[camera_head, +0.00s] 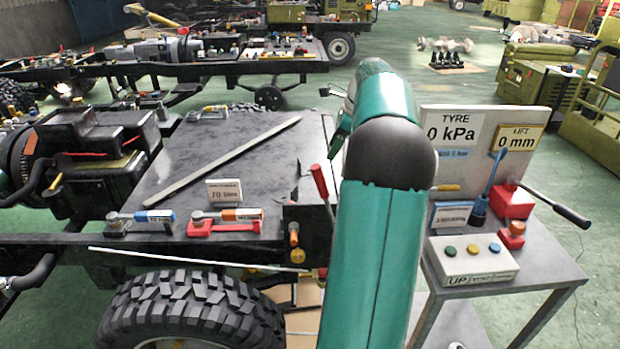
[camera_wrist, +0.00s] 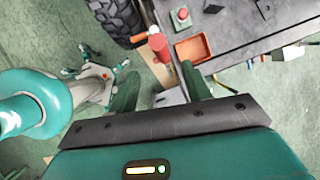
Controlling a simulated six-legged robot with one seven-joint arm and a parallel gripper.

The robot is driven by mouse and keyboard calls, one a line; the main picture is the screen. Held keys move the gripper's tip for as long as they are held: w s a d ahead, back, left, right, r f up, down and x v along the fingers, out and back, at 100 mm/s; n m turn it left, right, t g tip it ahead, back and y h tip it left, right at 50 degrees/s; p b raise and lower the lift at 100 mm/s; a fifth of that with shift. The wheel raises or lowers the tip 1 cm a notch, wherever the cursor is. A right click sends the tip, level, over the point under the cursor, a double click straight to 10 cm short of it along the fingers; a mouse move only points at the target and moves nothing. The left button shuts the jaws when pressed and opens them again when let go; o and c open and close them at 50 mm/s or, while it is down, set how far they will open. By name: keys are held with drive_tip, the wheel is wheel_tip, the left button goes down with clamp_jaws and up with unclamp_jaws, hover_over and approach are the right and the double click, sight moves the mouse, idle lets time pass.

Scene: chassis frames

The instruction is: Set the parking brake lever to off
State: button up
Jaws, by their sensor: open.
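A lever with a red grip (camera_head: 320,182) stands at the right end of the dark chassis in the head view, just left of my arm. It leans a little, with its thin shaft running down toward the chassis side. A red cylindrical grip (camera_wrist: 157,43), seemingly the same lever, shows in the wrist view. My gripper (camera_wrist: 158,74) is open, with one green finger on each side of the line toward this grip. The grip appears just beyond the fingertips; I cannot tell whether it lies between them. In the head view my arm hides most of the gripper.
A tyre (camera_head: 185,312) sits below the chassis. A control table (camera_head: 520,262) with buttons, levers and signs stands right of my arm. A grey bar (camera_head: 222,160) lies on the chassis top. The wrist view shows an orange tray (camera_wrist: 193,48) close to the right finger.

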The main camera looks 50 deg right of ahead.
sight(319, 177)
drive_tip(key=x, duration=1.2)
drive_tip(key=shift+s+f, duration=0.1)
drive_tip(key=shift+f, duration=0.15)
drive_tip(key=shift+d, duration=0.1)
clamp_jaws()
